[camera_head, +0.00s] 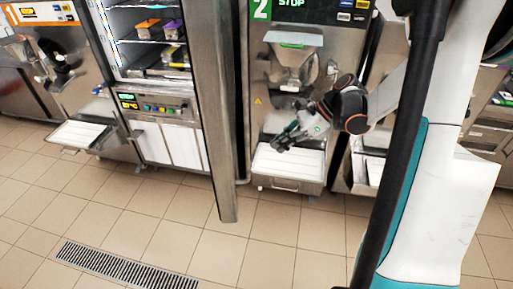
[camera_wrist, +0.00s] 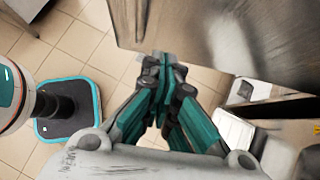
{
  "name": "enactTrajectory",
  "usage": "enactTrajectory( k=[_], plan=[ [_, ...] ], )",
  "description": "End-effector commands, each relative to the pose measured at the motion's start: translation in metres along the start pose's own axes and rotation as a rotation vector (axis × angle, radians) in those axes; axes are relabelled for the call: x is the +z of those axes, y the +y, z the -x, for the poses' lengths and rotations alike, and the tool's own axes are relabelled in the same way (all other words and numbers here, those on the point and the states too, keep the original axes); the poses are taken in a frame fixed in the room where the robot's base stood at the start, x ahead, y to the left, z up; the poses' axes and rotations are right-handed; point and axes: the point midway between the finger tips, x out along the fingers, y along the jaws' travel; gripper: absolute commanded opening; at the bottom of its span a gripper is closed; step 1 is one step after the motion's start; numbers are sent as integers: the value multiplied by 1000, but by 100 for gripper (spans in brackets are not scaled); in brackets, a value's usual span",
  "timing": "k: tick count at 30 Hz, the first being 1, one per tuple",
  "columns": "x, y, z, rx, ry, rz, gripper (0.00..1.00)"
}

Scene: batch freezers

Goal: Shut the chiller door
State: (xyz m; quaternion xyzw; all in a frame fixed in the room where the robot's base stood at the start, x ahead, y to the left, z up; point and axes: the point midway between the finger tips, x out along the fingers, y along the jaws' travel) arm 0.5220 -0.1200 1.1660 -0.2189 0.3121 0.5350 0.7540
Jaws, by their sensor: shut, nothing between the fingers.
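The chiller (camera_head: 150,45) stands left of centre in the head view, its shelves exposed. Its stainless door (camera_head: 215,110) stands open, seen nearly edge-on and reaching out into the room from the chiller's right side. My gripper (camera_head: 280,143) is shut and empty, to the right of the door, in front of the number 2 machine. In the wrist view my gripper's fingertips (camera_wrist: 162,62) meet close to the edge of a broad metal panel (camera_wrist: 225,35), which looks like the door. I cannot tell whether they touch it.
The number 2 machine (camera_head: 290,65) has a white tray (camera_head: 288,165) below my gripper. Another machine (camera_head: 60,60) with a protruding tray (camera_head: 80,134) stands left of the chiller. The tiled floor (camera_head: 130,215) in front is clear, with a flush drain grate (camera_head: 120,268).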

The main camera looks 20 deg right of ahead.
Motion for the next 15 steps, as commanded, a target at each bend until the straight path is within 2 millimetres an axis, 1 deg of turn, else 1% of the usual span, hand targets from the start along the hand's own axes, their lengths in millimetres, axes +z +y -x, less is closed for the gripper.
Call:
enactTrajectory(
  k=[5, 15],
  plan=[
    [0, 0, -29, 1, 2, 4, 0],
    [-1, 0, -95, 1, 3, 6, 0]
  ],
)
